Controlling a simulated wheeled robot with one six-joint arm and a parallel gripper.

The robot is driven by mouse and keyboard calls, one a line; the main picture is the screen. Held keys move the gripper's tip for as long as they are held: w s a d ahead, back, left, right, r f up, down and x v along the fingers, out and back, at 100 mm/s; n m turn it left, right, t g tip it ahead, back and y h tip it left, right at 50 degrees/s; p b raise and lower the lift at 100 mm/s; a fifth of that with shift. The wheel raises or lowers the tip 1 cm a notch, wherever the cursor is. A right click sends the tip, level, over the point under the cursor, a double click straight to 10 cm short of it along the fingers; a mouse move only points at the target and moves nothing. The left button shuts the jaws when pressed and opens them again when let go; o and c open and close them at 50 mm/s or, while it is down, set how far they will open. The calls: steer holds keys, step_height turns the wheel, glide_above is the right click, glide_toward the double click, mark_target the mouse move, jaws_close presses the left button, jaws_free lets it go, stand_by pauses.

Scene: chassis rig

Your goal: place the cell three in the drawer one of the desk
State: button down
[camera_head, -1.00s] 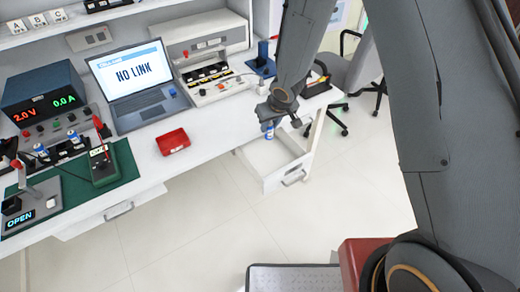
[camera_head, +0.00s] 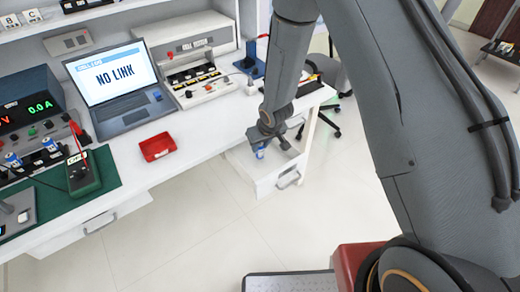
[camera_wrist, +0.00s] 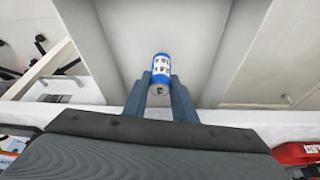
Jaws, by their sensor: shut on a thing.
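My gripper (camera_head: 262,147) is shut on a small blue and white cell, which shows between the two fingers in the wrist view (camera_wrist: 161,68). The cell (camera_head: 260,153) is held over the open drawer (camera_head: 265,186) at the right end of the desk (camera_head: 195,128). In the wrist view the pale drawer floor (camera_wrist: 196,40) lies behind the cell, with drawer walls on both sides. I cannot tell whether the cell touches the floor. My arm hides part of the drawer in the head view. The cell's printed label is too small to read.
A red tray (camera_head: 157,146) sits near the desk's front edge. A laptop (camera_head: 120,90) reads NO LINK. A green mat with a meter (camera_head: 83,173) and two more blue and white cells (camera_head: 49,145) are at the left. A chair stands behind the desk's right end.

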steer(key=shift+f, duration=1)
steer(key=shift+f, duration=0.15)
steer(key=c, duration=1.5)
jaws_free()
steer(key=shift+o, duration=0.2)
steer(key=v, duration=1.2)
steer(key=s+d+r+m+h, duration=0.25)
steer(key=s+d+r, duration=0.35)
steer(key=d+r, duration=0.4)
steer(key=s+d+r+m+g, duration=0.1)
steer(key=s+d+r, duration=0.1)
steer(key=s, duration=0.4)
steer(key=s+d+r+m+g, duration=0.1)
steer(key=s+d+r+g, duration=0.1)
steer(key=s, duration=0.5)
steer(key=shift+s+d+r+y, duration=0.2)
steer(key=shift+d+r+y, duration=0.15)
steer(key=shift+d+r, duration=0.55)
